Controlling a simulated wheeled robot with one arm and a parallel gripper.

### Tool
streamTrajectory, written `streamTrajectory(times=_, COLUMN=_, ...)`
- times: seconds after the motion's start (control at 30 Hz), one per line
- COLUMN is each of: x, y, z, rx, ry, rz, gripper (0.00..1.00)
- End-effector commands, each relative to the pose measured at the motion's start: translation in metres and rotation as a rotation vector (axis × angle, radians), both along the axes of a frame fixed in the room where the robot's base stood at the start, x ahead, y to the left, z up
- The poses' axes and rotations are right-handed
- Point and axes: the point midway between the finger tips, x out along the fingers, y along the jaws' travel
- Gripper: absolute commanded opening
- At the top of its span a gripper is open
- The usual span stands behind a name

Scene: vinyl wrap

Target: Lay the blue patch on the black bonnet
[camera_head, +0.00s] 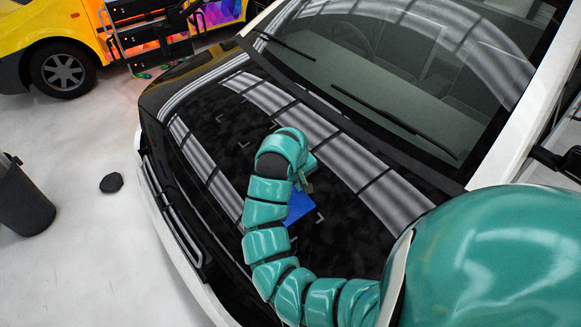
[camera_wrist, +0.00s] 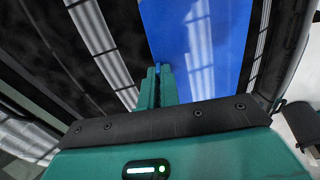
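The blue patch (camera_head: 299,208) is at the middle of the black bonnet (camera_head: 345,240), partly hidden behind my arm in the head view. It fills much of the upper middle of the wrist view (camera_wrist: 205,50), with reflections on its face. My gripper (camera_head: 303,183) is over the bonnet at the patch's upper edge. In the wrist view its two teal fingers (camera_wrist: 161,72) are close together at the patch's edge, and look shut on it. I cannot tell whether the patch touches the bonnet. Pale corner marks (camera_head: 320,217) show on the bonnet near the patch.
The windscreen (camera_head: 400,60) and wipers (camera_head: 395,120) rise behind the bonnet. A dark bin (camera_head: 25,200) and a small black object (camera_head: 111,183) are on the pale floor at left. A yellow vehicle (camera_head: 50,25) stands behind. More corner marks (camera_head: 244,144) lie farther left.

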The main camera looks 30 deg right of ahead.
Motion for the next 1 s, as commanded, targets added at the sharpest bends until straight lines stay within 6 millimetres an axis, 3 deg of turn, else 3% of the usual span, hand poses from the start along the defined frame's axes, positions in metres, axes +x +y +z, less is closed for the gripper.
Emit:
streamTrajectory(times=0.37, x=-0.006, y=-0.003, z=-0.012, rx=-0.002, ry=-0.001, rz=-0.004, gripper=0.0)
streamTrajectory(times=1.0, x=-0.001, y=-0.014, z=-0.065, rx=-0.001, ry=-0.004, rz=-0.004, gripper=0.0)
